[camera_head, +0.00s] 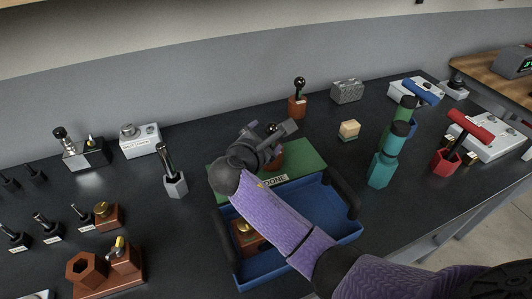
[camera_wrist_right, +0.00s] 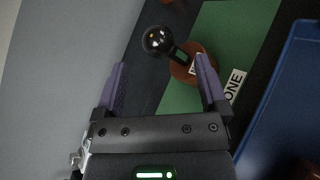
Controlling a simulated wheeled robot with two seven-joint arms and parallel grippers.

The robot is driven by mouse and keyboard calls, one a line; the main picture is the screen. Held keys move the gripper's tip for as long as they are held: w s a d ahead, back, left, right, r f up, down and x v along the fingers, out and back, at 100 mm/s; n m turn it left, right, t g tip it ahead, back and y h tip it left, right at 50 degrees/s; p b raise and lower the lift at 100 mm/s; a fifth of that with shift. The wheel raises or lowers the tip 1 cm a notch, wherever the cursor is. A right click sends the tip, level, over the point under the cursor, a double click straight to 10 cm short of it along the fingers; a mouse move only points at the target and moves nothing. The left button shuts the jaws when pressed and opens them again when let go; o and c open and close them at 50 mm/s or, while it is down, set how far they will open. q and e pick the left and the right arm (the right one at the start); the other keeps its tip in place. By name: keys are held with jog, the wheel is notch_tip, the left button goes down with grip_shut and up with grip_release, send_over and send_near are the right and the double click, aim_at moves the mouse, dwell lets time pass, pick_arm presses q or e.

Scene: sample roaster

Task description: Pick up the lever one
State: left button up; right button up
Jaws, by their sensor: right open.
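A lever with a black ball knob (camera_wrist_right: 158,40) and a reddish-brown base (camera_wrist_right: 180,70) is on the green mat by the blue tray. In the head view, my right gripper partly hides its brown base (camera_head: 276,160). My right gripper (camera_head: 272,138) is open over this lever. In the right wrist view, the knob lies just beyond the open gripper (camera_wrist_right: 160,75), and the right finger overlaps the base. A similar ball lever (camera_head: 299,84) stands on a brown block (camera_head: 297,106) farther back. My left gripper is out of view.
The green mat (camera_head: 308,159) labelled DONE adjoins the blue tray (camera_head: 335,225), which has dark handles and holds a brown block. Several small fittings fill the left.

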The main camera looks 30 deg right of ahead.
aim_at(270, 133)
jog(key=b+x, duration=0.3)
jog(key=x, duration=0.3)
jog(key=shift+w+d, duration=0.1)
jog(key=shift+d, duration=0.1)
jog(key=shift+w+d, duration=0.25)
jog(key=shift+r, duration=0.15)
jog(key=c, duration=1.1)
grip_shut()
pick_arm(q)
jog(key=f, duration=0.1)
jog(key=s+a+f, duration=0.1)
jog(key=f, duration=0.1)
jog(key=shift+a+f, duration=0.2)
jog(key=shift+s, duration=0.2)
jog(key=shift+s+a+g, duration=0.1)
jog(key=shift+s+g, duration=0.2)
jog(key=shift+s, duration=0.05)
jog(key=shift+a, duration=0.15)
